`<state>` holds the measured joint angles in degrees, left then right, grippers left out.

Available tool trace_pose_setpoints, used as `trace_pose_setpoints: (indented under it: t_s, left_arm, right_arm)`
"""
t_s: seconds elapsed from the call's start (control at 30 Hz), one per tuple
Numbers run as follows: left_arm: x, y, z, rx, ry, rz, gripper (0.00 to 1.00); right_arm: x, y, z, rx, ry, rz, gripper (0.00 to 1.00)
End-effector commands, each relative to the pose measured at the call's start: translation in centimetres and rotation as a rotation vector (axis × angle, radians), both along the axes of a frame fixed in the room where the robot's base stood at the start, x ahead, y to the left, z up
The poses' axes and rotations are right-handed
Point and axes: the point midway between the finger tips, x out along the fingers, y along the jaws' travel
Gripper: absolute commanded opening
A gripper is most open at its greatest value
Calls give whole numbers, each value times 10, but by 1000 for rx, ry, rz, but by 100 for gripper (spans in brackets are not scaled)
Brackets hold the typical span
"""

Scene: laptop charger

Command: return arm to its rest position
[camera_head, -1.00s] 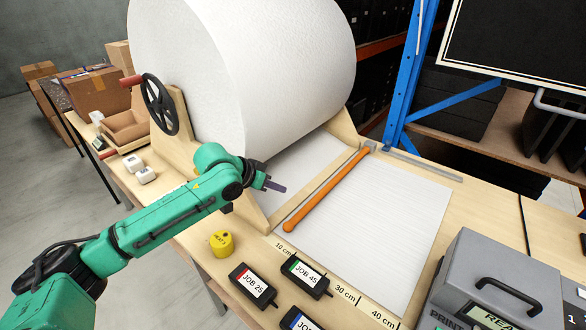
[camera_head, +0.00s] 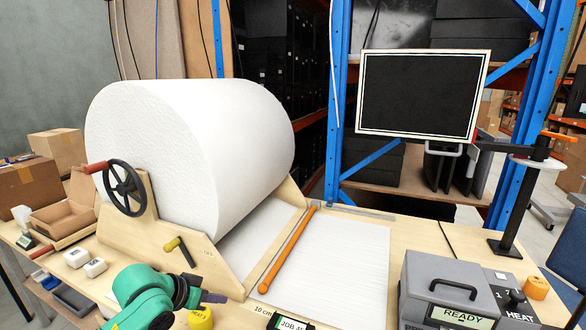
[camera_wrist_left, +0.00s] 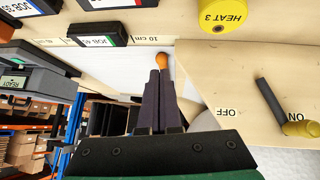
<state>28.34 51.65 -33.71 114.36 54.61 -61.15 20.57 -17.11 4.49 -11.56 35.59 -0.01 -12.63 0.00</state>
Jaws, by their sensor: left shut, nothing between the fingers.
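My left arm comes in green at the bottom left of the head view. Its gripper (camera_head: 213,297) points right, just in front of the wooden roll stand, and it is empty. In the left wrist view the two dark fingers (camera_wrist_left: 159,98) lie together, shut, with nothing between them. They are over the white paper area, near the orange end of the bar. My right gripper is in neither view.
A large white roll (camera_head: 190,150) with a black hand wheel (camera_head: 125,189) stands behind the arm. An orange bar (camera_head: 287,249) lies across the paper sheet (camera_head: 340,265). A yellow knob (camera_head: 200,319), a black job block (camera_head: 290,322) and a grey printer (camera_head: 450,285) are close by.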

Motion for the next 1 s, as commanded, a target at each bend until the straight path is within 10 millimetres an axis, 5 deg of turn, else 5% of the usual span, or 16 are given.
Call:
trace_pose_setpoints:
  t_s: [0.3,0.47,0.67,1.0]
  left_arm:
    - [-51,-41,-48,53,28,-81,0]
    - [-87,-46,-70,88,53,-69,0]
    - [-137,-25,-96,146,124,15,0]
    - [-247,46,-128,301,354,235,0]
  right_arm:
    - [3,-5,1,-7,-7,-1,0]
    - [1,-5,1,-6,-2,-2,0]
    - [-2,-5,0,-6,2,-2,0]
    - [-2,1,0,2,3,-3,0]
